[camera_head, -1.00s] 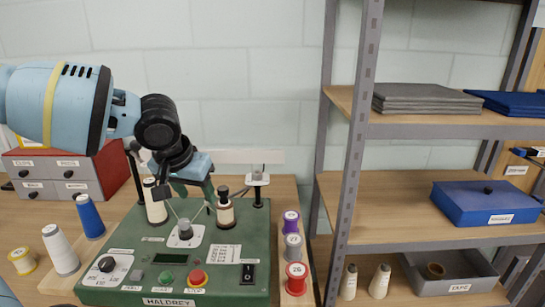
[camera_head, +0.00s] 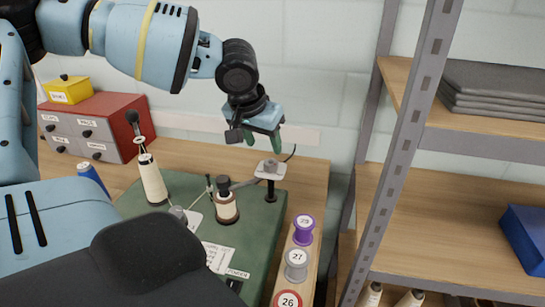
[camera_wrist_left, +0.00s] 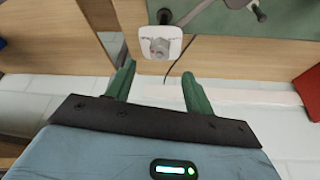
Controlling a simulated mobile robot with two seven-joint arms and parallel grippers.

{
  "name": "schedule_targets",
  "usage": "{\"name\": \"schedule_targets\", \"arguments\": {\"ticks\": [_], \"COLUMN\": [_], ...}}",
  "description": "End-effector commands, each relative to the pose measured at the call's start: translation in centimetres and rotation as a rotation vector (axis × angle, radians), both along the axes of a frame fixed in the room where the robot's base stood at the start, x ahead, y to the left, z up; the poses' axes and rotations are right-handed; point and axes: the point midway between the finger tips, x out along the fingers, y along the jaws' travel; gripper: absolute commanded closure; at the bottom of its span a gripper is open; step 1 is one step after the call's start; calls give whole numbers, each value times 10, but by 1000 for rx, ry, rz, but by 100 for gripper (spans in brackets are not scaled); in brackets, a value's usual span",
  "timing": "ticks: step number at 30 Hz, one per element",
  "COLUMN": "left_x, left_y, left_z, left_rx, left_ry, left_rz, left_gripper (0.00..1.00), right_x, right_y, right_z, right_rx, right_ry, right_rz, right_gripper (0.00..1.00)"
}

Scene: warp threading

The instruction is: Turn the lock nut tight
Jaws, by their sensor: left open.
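A small grey nut-like knob (camera_head: 271,165) sits on a white plate (camera_head: 260,171) on a black post at the back right of the green machine (camera_head: 262,235). The left wrist view shows the knob (camera_wrist_left: 159,47) and its plate (camera_wrist_left: 170,33) just beyond the fingertips, roughly centred between them. My left gripper (camera_head: 265,147) is above and slightly behind the plate, its green fingers pointing down. In the left wrist view it (camera_wrist_left: 158,74) is open and empty, apart from the knob. My right gripper is not in view.
A cream thread cone (camera_head: 152,182) and a brown-capped spool (camera_head: 227,206) stand on the machine, left of the plate. A purple spool (camera_head: 303,230) and a grey spool (camera_head: 297,264) stand in a wooden rack. Metal shelving (camera_head: 405,140) rises at right. Red drawers (camera_head: 100,125) stand at left.

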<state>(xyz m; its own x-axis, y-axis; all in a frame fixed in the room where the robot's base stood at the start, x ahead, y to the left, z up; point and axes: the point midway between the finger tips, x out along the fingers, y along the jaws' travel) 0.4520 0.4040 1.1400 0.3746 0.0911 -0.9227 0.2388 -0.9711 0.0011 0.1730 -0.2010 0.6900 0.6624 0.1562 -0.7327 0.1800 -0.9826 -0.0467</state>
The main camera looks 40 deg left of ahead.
Motion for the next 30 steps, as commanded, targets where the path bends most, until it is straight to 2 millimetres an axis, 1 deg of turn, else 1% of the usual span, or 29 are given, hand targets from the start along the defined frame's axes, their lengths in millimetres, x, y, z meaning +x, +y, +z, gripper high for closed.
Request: {"name": "schedule_targets", "arguments": {"ticks": [9,15,20,27,29,30], "left_x": [16,24,27,28,28,28], "left_y": [4,7,7,7,7,7], "left_z": [-43,-63,-69,-69,-69,-69], "left_rx": [1,2,2,2,2,2], "left_ry": [7,5,1,0,0,0], "left_rz": [1,1,1,1,1,1], "left_gripper": [47,47,47,47,53,59], "right_x": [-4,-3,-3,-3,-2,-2], "right_y": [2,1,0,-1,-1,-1], "right_z": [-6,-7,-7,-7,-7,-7], "right_rx": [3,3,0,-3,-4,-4], "right_ry": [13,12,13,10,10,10], "right_rz": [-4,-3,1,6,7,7], "right_gripper": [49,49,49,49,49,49]}}
